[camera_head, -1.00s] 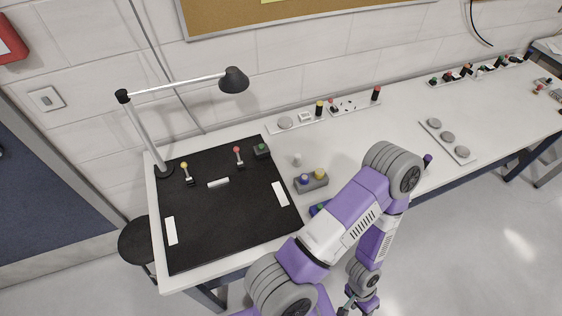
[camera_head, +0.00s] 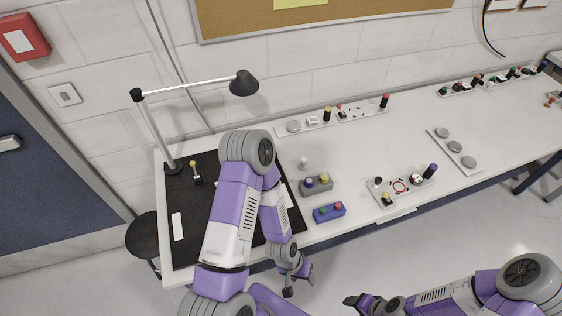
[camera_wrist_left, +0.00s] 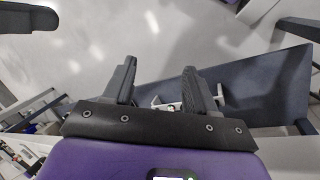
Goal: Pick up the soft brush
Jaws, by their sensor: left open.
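I cannot make out the soft brush for certain in either view. A small pale upright piece (camera_head: 304,163) stands on the table right of the black mat (camera_head: 180,246); what it is I cannot tell. My left arm covers much of the mat and may hide things there. My left gripper (camera_head: 299,282) hangs off the table's front edge, over the floor. In the left wrist view my left gripper (camera_wrist_left: 160,68) has its fingers apart, with nothing held between them. My right gripper (camera_head: 352,301) is low at the bottom, away from the table; its jaw state is unclear.
A desk lamp (camera_head: 244,84) stands at the mat's back left. A grey button box (camera_head: 317,186) and a blue one (camera_head: 329,212) sit right of the mat. A tray with a red ring (camera_head: 400,187) lies farther right. A stool (camera_head: 143,236) stands at left.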

